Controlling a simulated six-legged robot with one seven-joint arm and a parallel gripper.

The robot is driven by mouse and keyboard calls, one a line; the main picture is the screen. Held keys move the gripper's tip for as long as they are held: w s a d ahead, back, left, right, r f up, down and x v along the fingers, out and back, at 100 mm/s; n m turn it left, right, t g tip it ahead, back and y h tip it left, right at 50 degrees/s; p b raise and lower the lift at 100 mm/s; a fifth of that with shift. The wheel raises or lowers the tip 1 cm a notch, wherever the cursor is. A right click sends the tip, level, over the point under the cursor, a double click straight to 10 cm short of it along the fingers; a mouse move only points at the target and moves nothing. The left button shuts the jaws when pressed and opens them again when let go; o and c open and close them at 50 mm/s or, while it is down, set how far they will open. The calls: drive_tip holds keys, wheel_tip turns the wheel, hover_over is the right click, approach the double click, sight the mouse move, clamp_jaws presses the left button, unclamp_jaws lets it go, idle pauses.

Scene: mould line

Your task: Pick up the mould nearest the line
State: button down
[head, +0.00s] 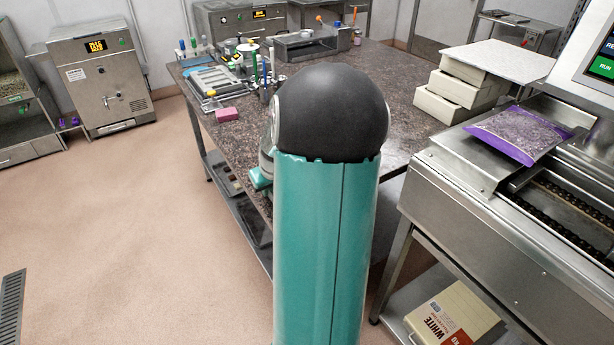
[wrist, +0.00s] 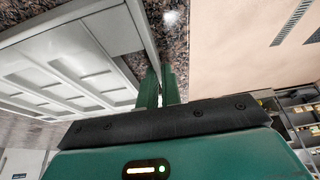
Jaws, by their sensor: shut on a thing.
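In the wrist view, a pale grey mould (wrist: 70,62) with rows of rectangular cavities fills the left side. My gripper (wrist: 160,92) has its two green fingers closed on the mould's edge rim. Speckled table top shows beyond it; I cannot tell whether the mould touches the table. In the head view, my teal arm hides my gripper and whatever it holds. Another view of a pale mould-like tray (head: 214,80) shows at the left end of the table; I cannot tell whether it is the same one.
The dark speckled table (head: 400,95) carries jars and tools at its far left, with a pink block (head: 227,114) near its left edge. White boxes (head: 455,95) stand at its right end. The steel line (head: 500,215) with a purple bag (head: 520,134) stands right. Floor at left is clear.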

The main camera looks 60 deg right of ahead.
drive_tip(key=shift+r, duration=0.15)
drive_tip(key=shift+r, duration=0.55)
drive_tip(key=s+a+r, duration=0.3)
drive_tip(key=s+r, duration=0.3)
drive_tip(key=r, duration=0.2)
drive_tip(key=s+a+r, duration=0.3)
drive_tip(key=s+r, duration=0.3)
drive_tip(key=r, duration=0.1)
drive_tip(key=shift+s+r, duration=0.3)
drive_tip(key=shift+r, duration=0.05)
drive_tip(key=shift+a+f, duration=0.1)
drive_tip(key=shift+a, duration=0.05)
